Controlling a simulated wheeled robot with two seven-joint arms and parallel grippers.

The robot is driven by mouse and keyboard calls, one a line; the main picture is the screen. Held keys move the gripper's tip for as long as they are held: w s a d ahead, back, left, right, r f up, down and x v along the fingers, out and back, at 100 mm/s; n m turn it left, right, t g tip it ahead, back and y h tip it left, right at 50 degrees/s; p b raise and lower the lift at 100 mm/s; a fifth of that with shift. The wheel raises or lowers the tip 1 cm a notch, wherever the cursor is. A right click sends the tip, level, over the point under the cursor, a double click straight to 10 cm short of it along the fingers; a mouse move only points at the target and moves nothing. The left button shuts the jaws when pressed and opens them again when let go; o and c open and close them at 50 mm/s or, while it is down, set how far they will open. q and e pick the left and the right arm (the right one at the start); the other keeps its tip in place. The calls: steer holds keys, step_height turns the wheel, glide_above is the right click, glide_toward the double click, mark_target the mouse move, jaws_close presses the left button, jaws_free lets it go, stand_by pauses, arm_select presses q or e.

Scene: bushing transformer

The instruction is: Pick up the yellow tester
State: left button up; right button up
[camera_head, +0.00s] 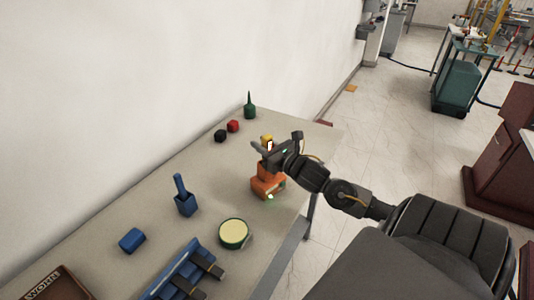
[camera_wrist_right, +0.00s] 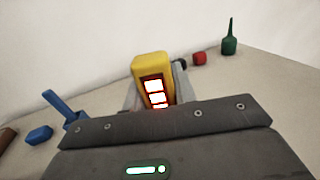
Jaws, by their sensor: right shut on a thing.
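The yellow tester (camera_head: 267,141) is at my right gripper (camera_head: 264,148), above an orange block-like thing (camera_head: 266,182) on the table. In the right wrist view the yellow tester (camera_wrist_right: 152,68) stands upright between the grey fingers, with a lit red and white display facing the camera. My right gripper is shut on the tester. Its lower part is hidden behind the gripper body. In the head view I cannot tell whether the tester touches the orange thing. My left gripper is not in view.
On the table (camera_head: 160,215) are a green bottle (camera_head: 249,108), red (camera_head: 233,126) and black (camera_head: 220,136) pieces, a blue holder (camera_head: 185,203), a blue block (camera_head: 132,240), a round yellow-topped tin (camera_head: 233,233) and a blue rack (camera_head: 180,270). A wall borders the left side.

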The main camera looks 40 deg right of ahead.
steer(key=shift+c, duration=0.5)
steer(key=shift+r, duration=0.3)
step_height(320, 180, up, 18)
steer(key=p, duration=0.4)
steer(key=shift+p, duration=0.4)
steer(key=shift+f, duration=0.1)
